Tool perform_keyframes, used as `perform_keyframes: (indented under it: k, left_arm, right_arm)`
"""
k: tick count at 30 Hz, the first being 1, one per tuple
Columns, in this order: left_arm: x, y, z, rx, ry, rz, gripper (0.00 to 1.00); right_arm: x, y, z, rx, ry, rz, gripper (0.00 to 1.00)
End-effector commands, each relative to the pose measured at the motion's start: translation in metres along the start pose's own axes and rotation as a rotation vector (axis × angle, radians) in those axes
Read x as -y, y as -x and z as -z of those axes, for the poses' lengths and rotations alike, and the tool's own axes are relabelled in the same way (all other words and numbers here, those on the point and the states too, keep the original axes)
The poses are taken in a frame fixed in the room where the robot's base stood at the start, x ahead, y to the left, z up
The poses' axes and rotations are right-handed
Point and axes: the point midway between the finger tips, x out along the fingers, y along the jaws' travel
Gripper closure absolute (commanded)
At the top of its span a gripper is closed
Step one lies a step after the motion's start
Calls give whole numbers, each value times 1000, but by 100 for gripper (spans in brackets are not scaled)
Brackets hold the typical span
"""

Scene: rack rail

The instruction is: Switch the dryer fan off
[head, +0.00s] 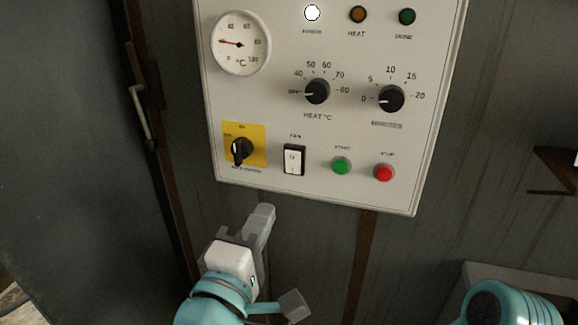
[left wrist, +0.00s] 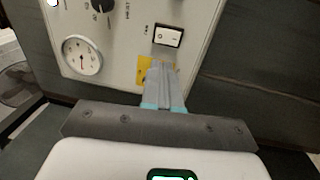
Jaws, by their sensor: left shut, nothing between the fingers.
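The fan switch (head: 293,160) is a white rocker in a black frame, under a small label, low on the pale control panel (head: 290,120). It also shows in the left wrist view (left wrist: 168,36). My left gripper (head: 262,214) is shut and empty, just below the panel's lower edge, below and left of the fan switch and apart from it. In the left wrist view its closed fingers (left wrist: 160,80) point toward the panel and cover part of the yellow plate. Of my right arm only a teal part shows at the lower right; its gripper is out of view.
Left of the fan switch is a black rotary knob (head: 240,150) on a yellow plate. To its right are a green button (head: 341,166) and a red button (head: 384,172). Above are two black dials, a gauge (head: 241,43) and lamps; the power lamp (head: 312,13) is lit white.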

Motion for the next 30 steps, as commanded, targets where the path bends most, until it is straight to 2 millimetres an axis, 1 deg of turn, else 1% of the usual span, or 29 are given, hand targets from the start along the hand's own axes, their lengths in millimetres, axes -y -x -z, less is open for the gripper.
perform_keyframes:
  k: [5, 9, 15, 18, 21, 24, 30]
  left_arm:
    - [-2, -36, 0, -3, -2, 4, 100]
    - [-2, -68, 0, -3, -1, 4, 100]
    - [-2, -106, 0, -2, -1, 4, 100]
    - [-1, -120, 0, -2, -1, 3, 100]
    - [-1, -128, 0, -1, 1, 2, 100]
    - [0, -132, 0, 0, 1, 1, 100]
    - [1, -133, 0, 0, 1, 1, 100]
  right_arm:
    - [4, 12, 0, -1, 0, 0, 31]
    - [8, 21, 0, 0, 0, 0, 31]
    - [13, 36, 0, -1, 0, 0, 31]
    - [15, 40, -1, -1, 0, 0, 31]
    - [16, 43, -1, -1, 0, 0, 31]
    - [16, 44, -1, 0, 0, 0, 31]
    - [16, 44, -1, -1, 0, 0, 31]
